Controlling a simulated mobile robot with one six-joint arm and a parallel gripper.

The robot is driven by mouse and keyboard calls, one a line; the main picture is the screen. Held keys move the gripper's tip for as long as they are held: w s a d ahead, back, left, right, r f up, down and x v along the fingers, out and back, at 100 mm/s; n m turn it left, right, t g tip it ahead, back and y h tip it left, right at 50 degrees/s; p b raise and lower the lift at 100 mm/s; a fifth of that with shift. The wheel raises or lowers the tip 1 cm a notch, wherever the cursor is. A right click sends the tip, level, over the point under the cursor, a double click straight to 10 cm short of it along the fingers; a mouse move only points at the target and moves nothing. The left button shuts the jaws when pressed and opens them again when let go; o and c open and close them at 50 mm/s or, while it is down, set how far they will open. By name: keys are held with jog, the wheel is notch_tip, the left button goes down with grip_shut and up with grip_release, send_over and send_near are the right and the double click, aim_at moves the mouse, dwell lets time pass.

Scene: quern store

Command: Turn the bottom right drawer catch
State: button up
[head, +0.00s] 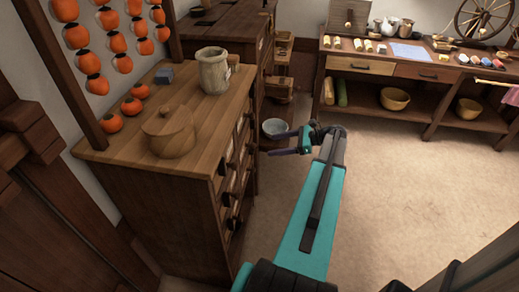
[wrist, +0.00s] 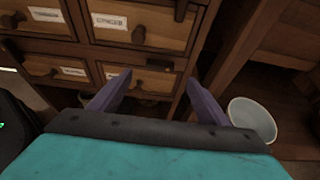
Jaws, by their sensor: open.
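The wooden drawer cabinet (head: 150,200) stands at the left in the head view, its drawer front seen edge-on. In the wrist view, the bottom right drawer (wrist: 145,78) has a white label, a round knob, and a small dark catch (wrist: 160,64) near its top edge, seeming to lie sideways. My gripper (head: 270,143) points at the cabinet front from the right. In the wrist view its two purple fingers (wrist: 159,77) are spread apart and empty, framing the lower right drawer. The catch appears between and beyond the fingertips; I cannot tell the exact gap.
A lidded pot (head: 168,132), a jar (head: 213,72) and orange fruits stand on the cabinet top. A pale bowl (wrist: 253,117) sits on the low shelf at the right. A workbench (head: 430,75) stands at the back. The floor right of my arm is clear.

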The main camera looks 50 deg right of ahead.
jog(key=x, duration=0.8)
